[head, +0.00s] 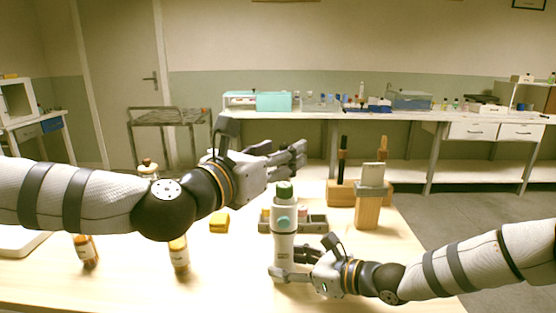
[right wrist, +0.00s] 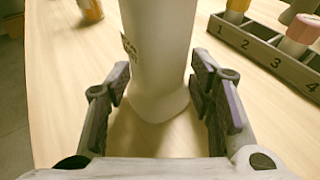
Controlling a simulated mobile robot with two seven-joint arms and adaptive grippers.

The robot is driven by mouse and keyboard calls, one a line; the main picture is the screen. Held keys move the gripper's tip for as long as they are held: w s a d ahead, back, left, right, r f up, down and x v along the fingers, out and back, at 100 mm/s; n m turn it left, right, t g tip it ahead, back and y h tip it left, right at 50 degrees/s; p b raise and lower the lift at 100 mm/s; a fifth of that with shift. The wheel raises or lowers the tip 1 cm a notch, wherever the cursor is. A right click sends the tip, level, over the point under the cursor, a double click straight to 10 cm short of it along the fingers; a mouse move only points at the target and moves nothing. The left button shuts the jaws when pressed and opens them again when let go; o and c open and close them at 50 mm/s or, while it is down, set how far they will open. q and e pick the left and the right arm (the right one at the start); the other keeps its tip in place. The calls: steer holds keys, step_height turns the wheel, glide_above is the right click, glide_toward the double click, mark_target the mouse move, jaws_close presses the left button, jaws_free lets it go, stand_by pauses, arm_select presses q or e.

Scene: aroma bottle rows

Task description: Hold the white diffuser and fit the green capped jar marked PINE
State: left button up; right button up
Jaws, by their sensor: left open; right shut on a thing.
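The white diffuser (head: 284,246) stands upright on the table, with a teal spot on its front. A green capped jar (head: 284,191) sits upright at its top; its marking is not readable, and I cannot tell how deeply it is seated. My right gripper (head: 291,275) is shut around the diffuser's lower body. In the right wrist view the white diffuser body (right wrist: 158,60) stands between the two fingers, its top out of frame. My left gripper (head: 297,155) is open and empty, above and apart from the green cap.
A grey rack (head: 318,226) with numbered slots and capped jars is behind the diffuser; it shows in the right wrist view (right wrist: 262,52). Amber bottles (head: 87,252) (head: 180,258) and a yellow block (head: 219,222) are at left. A wooden stand (head: 368,210) is at right.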

steer(key=shift+f, duration=0.1)
steer(key=o, duration=0.9)
steer(key=shift+d, duration=0.1)
